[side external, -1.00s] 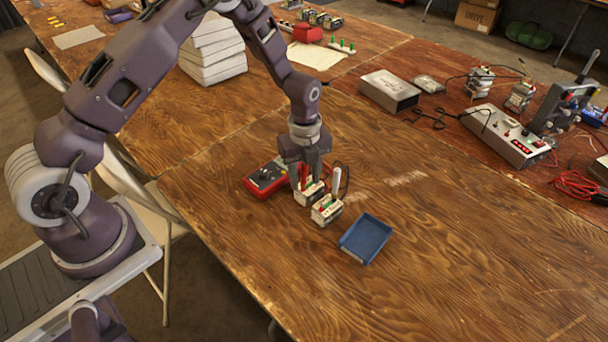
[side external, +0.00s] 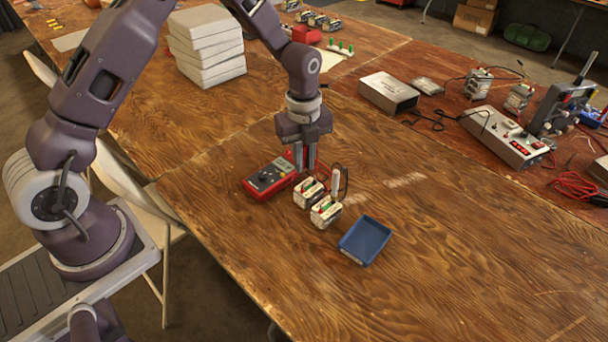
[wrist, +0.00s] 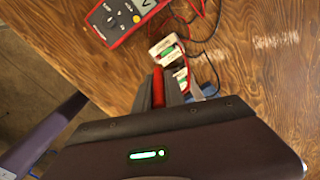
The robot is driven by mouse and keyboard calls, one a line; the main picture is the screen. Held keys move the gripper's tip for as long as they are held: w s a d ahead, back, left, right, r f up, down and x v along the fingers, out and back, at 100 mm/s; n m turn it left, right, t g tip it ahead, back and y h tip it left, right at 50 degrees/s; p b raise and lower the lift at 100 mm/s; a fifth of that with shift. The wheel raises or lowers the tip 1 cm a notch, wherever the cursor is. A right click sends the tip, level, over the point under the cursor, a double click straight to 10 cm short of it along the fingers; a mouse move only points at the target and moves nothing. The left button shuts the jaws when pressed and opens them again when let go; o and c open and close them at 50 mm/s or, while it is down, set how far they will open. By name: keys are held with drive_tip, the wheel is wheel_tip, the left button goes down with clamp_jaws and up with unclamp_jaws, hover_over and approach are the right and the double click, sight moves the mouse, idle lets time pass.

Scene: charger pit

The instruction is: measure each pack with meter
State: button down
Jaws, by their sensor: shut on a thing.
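The red meter (side external: 268,178) lies on the wooden table, its grey face up; it also shows in the wrist view (wrist: 118,18). Two small white packs with green and red tops stand to its right, one farther back (side external: 308,193) and one nearer (side external: 326,212). In the wrist view they are partly hidden by my fingers. My gripper (side external: 305,170) is above and just behind the far pack, pointing down. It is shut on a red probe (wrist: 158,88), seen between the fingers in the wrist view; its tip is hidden. A white upright piece (side external: 335,180) with a black lead stands behind the packs.
A blue tray (side external: 365,240) lies right of the packs. Red and black leads (wrist: 200,30) loop near the meter. A metal box (side external: 388,92) and a bench instrument (side external: 505,137) stand at the back right. The table's front right is clear.

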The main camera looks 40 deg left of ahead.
sight(306, 155)
drive_tip(key=r, duration=0.3)
drive_tip(key=shift+d, duration=0.25)
drive_tip(key=shift+g+h, duration=0.4)
drive_tip(key=shift+h, duration=0.3)
drive_tip(key=d+f, duration=0.2)
drive_tip(key=d, duration=0.1)
drive_tip(key=s+d+f, duration=0.1)
drive_tip(key=d+f, duration=0.2)
drive_tip(key=shift+s+d+f, duration=0.2)
drive_tip(key=shift+d+f, duration=0.1)
drive_tip(key=shift+f, duration=0.75)
drive_tip(key=shift+f, duration=0.9)
idle(0.5)
drive_tip(key=c, duration=1)
unclamp_jaws()
